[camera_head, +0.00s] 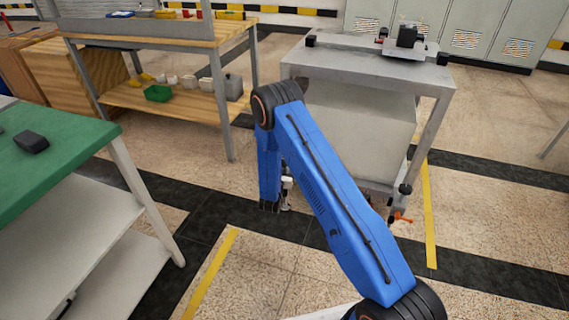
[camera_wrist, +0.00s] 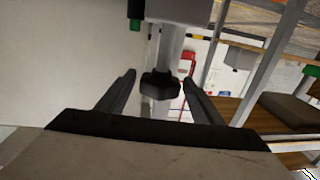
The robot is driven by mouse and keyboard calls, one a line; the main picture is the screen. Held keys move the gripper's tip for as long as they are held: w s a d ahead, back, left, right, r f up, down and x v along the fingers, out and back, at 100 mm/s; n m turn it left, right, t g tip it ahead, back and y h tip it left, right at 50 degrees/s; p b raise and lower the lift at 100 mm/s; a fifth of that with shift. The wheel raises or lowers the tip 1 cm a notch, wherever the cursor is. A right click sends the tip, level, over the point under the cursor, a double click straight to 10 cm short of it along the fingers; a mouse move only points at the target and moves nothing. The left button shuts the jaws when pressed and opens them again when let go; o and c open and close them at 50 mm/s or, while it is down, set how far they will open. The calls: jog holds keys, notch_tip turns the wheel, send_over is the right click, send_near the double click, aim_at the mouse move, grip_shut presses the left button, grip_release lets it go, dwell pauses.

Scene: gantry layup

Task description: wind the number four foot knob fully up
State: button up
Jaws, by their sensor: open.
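A dark, lobed foot knob (camera_wrist: 160,86) sits at the end of a grey metal post (camera_wrist: 171,45) in the wrist view. I cannot read a number on it. My gripper (camera_wrist: 159,77) is open, with one finger on each side of the knob. I see a gap on both sides, but cannot tell how deep the knob lies between the fingers. In the head view my blue arm reaches down by the left front of a grey steel stand (camera_head: 450,75). It hides most of the gripper and that corner of the stand.
A black knob (camera_head: 404,190) and an orange lever (camera_head: 402,217) show low at the stand's right front. A green-topped table (camera_head: 75,140) is at left. A wooden workbench (camera_head: 130,38) with a green bin (camera_head: 158,93) on its shelf is behind. Floor between them is clear.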

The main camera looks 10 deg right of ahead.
jog(key=shift+c, duration=0.4)
jog(key=c, duration=1)
jog(key=shift+o, duration=0.2)
jog(key=shift+d+n+y, duration=0.1)
jog(key=shift+n+y, duration=0.3)
jog(key=shift+y, duration=0.1)
jog(key=shift+s+d+n+t+y, duration=0.1)
jog(key=shift+n+t+y, duration=0.4)
jog(key=shift+y, duration=0.3)
jog(key=n+y, duration=0.3)
jog(key=y, duration=0.1)
jog(key=shift+t+y, duration=0.3)
jog(key=shift+t, duration=0.1)
jog(key=n+g+y, duration=0.1)
jog(key=n+y, duration=0.1)
jog(key=y, duration=0.2)
jog(key=n+y, duration=0.3)
jog(key=y, duration=0.1)
jog(key=shift+n+g, duration=0.3)
jog(key=shift+g, duration=0.1)
jog(key=shift+n+y, duration=0.3)
jog(key=shift+y, duration=0.4)
